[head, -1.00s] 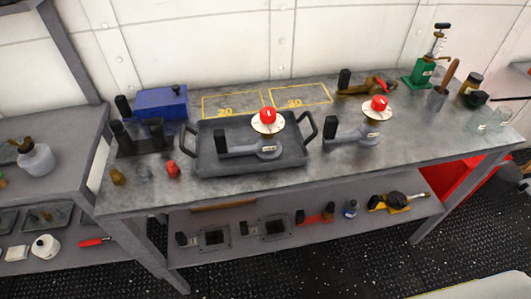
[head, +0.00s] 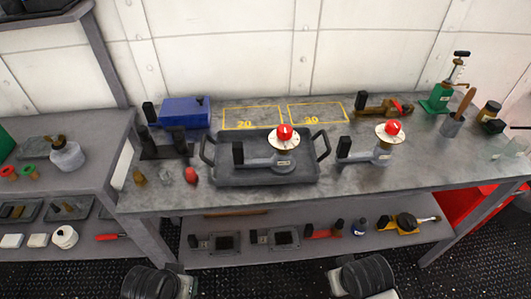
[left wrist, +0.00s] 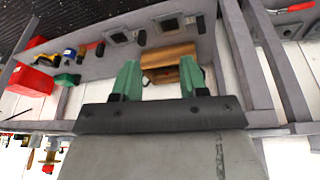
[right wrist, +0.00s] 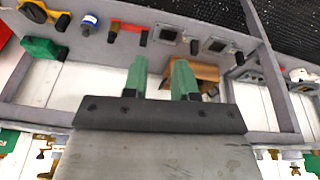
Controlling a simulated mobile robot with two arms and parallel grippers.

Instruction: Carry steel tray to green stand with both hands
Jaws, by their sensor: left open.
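The steel tray (head: 222,178), grey with a looped handle at each end, lies flat on the workbench. A grey fixture with a red knob and white dial (head: 284,139) stands in it. A green stand-like base (head: 438,100) carrying a brass valve is at the bench's back right; I cannot tell if it is the task's stand. My left gripper (left wrist: 159,66) is open and empty, its green fingers spread. My right gripper (right wrist: 161,64) is also open and empty. Both face the under-bench shelf in their wrist views, apart from the tray. In the head view only dark arm parts show at the bottom edge.
A similar red-knobbed fixture (head: 383,152) stands just right of the tray. A blue box (head: 186,112) and black holder (head: 166,147) are to the left. A red object (head: 190,175) is near the tray's front left. Yellow outlines marked 20 and 30 behind it are empty.

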